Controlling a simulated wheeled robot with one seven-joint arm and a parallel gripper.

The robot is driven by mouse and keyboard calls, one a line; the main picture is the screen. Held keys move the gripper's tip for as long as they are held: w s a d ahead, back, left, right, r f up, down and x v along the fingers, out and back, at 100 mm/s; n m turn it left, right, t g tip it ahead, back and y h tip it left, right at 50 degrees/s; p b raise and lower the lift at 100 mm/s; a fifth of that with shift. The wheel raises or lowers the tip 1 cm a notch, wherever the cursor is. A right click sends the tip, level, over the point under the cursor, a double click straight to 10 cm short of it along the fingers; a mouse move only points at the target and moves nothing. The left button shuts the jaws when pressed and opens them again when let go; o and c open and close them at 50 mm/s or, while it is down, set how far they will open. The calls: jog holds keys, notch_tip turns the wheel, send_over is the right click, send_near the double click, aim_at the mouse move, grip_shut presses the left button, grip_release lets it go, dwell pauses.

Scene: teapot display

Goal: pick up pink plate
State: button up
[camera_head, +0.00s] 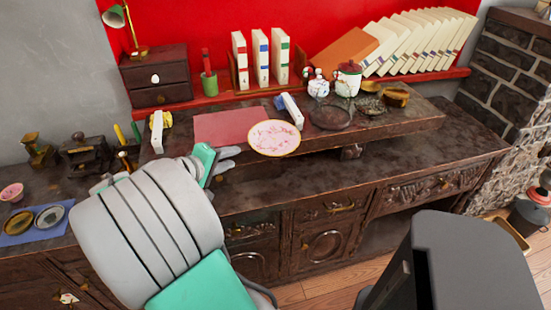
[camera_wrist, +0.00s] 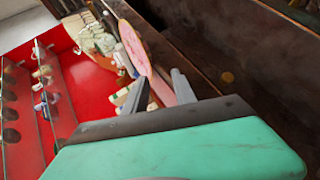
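The pink plate (camera_head: 273,138) is round with a gold rim and a flower pattern. It lies at the front edge of the raised shelf, partly over the edge. In the wrist view the plate (camera_wrist: 133,46) shows beyond the fingertips. My gripper (camera_head: 232,158) is open, with its two grey fingers apart, just left of the plate and a little lower. In the wrist view my gripper (camera_wrist: 164,80) has nothing held between its fingers. A gap shows between the fingers and the plate in both views.
A flat red-pink mat (camera_head: 232,124) lies behind my gripper. A white-and-blue object (camera_head: 292,110) stands close behind the plate, and a dark round dish (camera_head: 330,117) is to its right. Upright books (camera_head: 262,58) line the back. The lower counter (camera_head: 400,168) is clear at the right.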

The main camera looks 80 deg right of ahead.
aim_at(256, 149)
jog(key=shift+g, duration=0.6)
jog(key=x, duration=0.3)
jog(key=s+r+x, duration=0.1)
jog(key=x, duration=0.5)
jog(key=shift+s+d+r, duration=0.15)
jog(key=shift+s+d, duration=0.05)
jog(key=shift+s, duration=0.05)
jog(key=shift+c, duration=0.4)
grip_shut()
jog(key=shift+a, duration=0.1)
